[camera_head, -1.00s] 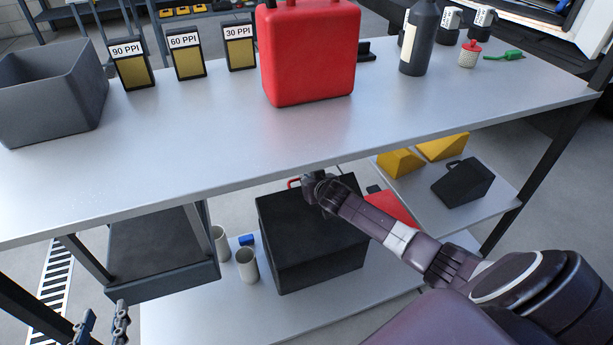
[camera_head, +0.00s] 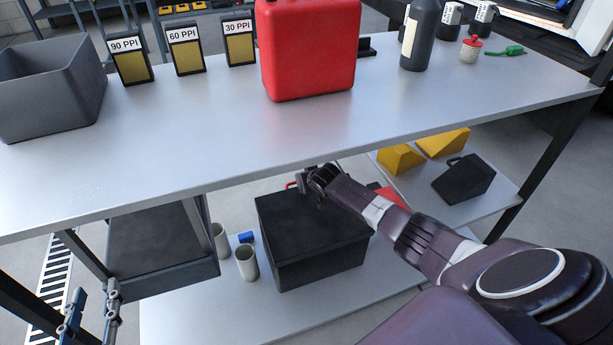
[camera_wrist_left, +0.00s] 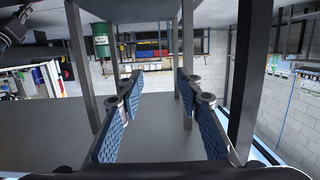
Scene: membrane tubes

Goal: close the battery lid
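The battery is a black box (camera_head: 318,262) on the lower shelf, under the worktop. Its dark lid (camera_head: 300,222) lies over the top, with a front rim line showing; I cannot tell whether it is fully seated. My right gripper (camera_head: 306,180) is at the far edge of the lid, beside a red piece, partly hidden by the worktop edge and its own wrist. Whether it is open or shut does not show. My left gripper (camera_head: 92,312) is at the lower left, away from the battery. In the left wrist view its blue-padded fingers (camera_wrist_left: 160,110) are apart with nothing between.
The worktop (camera_head: 200,140) overhangs the lower shelf (camera_head: 210,310). Two grey tubes (camera_head: 247,263) and a small blue piece (camera_head: 245,237) stand left of the battery. A hanging drawer (camera_head: 160,240) is further left. Yellow wedges (camera_head: 400,158) and a black wedge (camera_head: 464,180) lie right.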

